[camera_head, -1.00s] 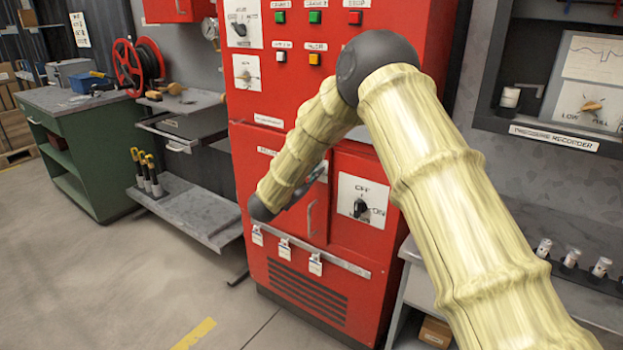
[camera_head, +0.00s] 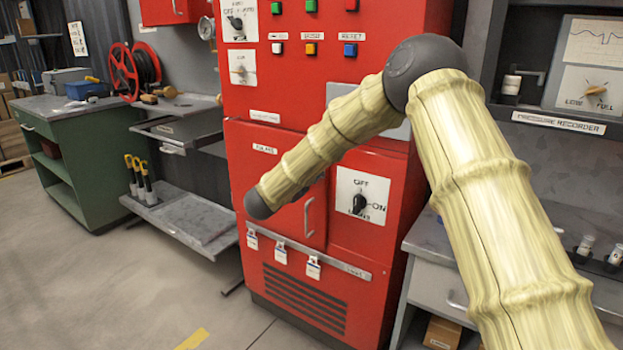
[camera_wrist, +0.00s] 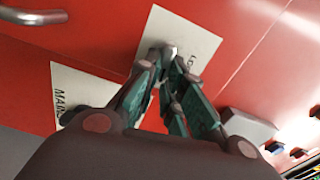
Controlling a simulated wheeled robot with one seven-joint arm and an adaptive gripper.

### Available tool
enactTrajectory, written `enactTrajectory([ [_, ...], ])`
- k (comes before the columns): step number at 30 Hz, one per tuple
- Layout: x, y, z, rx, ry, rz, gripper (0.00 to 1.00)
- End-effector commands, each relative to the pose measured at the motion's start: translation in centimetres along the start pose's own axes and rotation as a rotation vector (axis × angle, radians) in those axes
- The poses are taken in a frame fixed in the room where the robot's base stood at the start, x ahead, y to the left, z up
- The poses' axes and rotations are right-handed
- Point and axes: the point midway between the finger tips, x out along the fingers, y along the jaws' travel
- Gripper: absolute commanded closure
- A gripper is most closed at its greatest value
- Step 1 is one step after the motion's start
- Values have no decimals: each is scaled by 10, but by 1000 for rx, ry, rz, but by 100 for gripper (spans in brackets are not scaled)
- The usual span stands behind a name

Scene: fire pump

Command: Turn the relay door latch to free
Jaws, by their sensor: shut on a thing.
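The relay door latch (camera_wrist: 169,52) is a small grey metal knob on a white plate (camera_wrist: 191,36) with partly hidden lettering, on a red panel in the wrist view. My gripper (camera_wrist: 166,62) has its fingertips closed around the knob, covering much of it, so its exact angle cannot be told. In the head view my pale forearm hides the gripper and the latch. The relay door there is the red panel with a small white label (camera_head: 264,149) and a metal handle (camera_head: 309,218).
A mains switch (camera_head: 359,204) on a white plate sits right of the relay door. A metal strip with several hanging tags (camera_head: 313,268) runs below. A grey bench (camera_head: 570,245) stands at right, a green workbench (camera_head: 90,170) at left. The floor before the cabinet is clear.

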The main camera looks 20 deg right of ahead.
Motion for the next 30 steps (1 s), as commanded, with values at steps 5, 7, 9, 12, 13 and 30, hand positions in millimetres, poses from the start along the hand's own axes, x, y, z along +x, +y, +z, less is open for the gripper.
enactTrajectory([
  [5, 3, 1, -2, 77, 5, -2, 100],
  [7, 3, 1, -2, 96, 5, -2, 100],
  [9, 3, 1, -2, 110, 5, -2, 100],
  [12, 3, 0, -2, 122, 5, -2, 100],
  [13, 3, 0, -2, 124, 5, -2, 100],
  [30, 2, 0, -1, 127, 4, -2, 69],
])
